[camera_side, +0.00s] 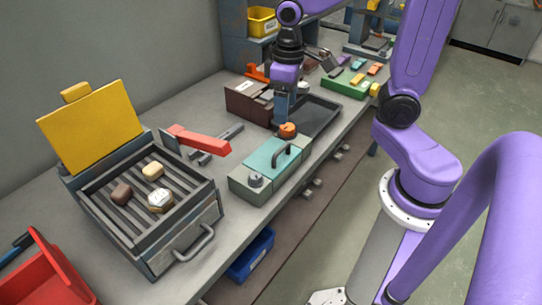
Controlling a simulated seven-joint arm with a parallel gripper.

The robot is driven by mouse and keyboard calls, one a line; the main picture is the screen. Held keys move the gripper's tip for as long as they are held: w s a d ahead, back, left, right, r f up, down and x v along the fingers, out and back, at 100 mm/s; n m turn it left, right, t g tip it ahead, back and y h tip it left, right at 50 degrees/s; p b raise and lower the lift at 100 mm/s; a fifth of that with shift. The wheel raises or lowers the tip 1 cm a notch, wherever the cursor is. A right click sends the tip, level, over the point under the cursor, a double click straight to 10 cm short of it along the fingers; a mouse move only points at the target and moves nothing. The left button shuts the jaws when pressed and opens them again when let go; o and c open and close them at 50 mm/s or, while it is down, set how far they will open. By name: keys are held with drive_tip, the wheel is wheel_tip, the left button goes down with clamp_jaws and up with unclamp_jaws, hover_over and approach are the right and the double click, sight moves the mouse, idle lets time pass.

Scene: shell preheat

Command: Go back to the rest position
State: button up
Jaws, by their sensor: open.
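My gripper (288,112) points down over the bench, in the middle of the picture. It is open, though its fingers are small and partly hard to make out. An orange round knob or piece (287,130) shows just below it, at the back of a teal-topped box (265,155). I cannot tell whether the fingers touch that orange piece. My purple arm reaches in from the right.
A grill box with a raised yellow lid (92,128) stands left, with several pieces on its bars. A red-handled tool (202,140) lies behind the teal box. A dark tray (322,112) is beside my gripper. A red bin (42,275) is front left.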

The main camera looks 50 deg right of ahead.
drive_tip(key=s+a+n, duration=0.1)
drive_tip(key=s+n, duration=0.3)
drive_tip(key=s, duration=0.4)
drive_tip(key=s+a+f+n, duration=0.1)
drive_tip(key=s+n, duration=0.3)
drive_tip(key=s, duration=0.4)
drive_tip(key=shift+s+a+n, duration=0.2)
drive_tip(key=shift+a+n, duration=0.1)
drive_tip(key=shift+a, duration=0.5)
